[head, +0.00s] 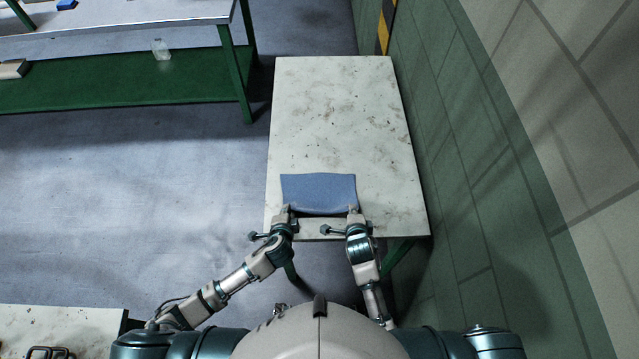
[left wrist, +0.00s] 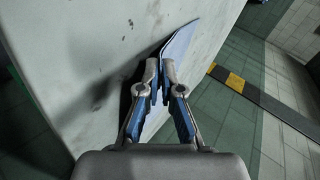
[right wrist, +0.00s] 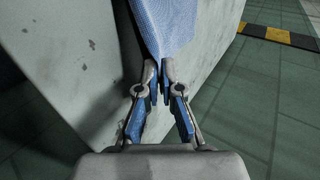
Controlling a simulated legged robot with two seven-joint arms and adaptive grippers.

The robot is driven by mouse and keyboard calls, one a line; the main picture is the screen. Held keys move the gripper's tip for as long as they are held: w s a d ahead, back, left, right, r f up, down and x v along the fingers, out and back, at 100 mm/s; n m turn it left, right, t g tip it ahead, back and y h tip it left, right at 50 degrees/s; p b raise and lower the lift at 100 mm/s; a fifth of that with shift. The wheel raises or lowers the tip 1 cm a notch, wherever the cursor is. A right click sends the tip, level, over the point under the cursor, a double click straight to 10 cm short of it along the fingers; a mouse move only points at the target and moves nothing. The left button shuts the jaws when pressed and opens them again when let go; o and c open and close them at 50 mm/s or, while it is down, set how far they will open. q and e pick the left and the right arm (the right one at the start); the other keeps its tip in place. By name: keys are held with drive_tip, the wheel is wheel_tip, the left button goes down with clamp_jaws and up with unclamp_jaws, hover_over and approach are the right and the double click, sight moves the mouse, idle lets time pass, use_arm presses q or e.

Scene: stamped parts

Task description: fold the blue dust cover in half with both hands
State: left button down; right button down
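The blue dust cover (head: 318,190) lies on the near part of the pale table, roughly rectangular, its near edge curving up a little between my grippers. My left gripper (head: 287,211) is at its near left corner. In the left wrist view the cover (left wrist: 181,42) shows nearly edge-on and runs down to the closed fingertips (left wrist: 160,82). My right gripper (head: 353,211) is at its near right corner. In the right wrist view the cover (right wrist: 168,25) narrows into the closed fingertips (right wrist: 160,80). The gripped corners are mostly hidden by the fingers.
The worn pale table (head: 335,110) is bare beyond the cover. A green wall (head: 450,170) runs close along its right side. A green-framed workbench (head: 120,80) with a clear container (head: 161,50) stands at the back left. Another table (head: 60,325) is at the lower left.

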use_arm(q)
drive_tip(key=c, duration=1)
unclamp_jaws()
drive_tip(key=shift+c, duration=0.2)
use_arm(e)
drive_tip(key=c, duration=1)
unclamp_jaws()
drive_tip(key=shift+c, duration=0.2)
use_arm(q)
drive_tip(key=r, duration=0.1)
drive_tip(key=s+r, duration=0.1)
drive_tip(key=r, duration=0.1)
drive_tip(key=shift+s+r, duration=0.1)
use_arm(e)
drive_tip(key=r, duration=0.1)
drive_tip(key=s+r, duration=0.1)
drive_tip(key=r, duration=0.1)
drive_tip(key=shift+r, duration=0.1)
use_arm(q)
drive_tip(key=s+r, duration=0.4)
drive_tip(key=r, duration=0.1)
drive_tip(key=shift+s+r, duration=0.35)
drive_tip(key=shift+r, duration=0.05)
use_arm(e)
drive_tip(key=s+r, duration=0.5)
drive_tip(key=shift+r, duration=0.4)
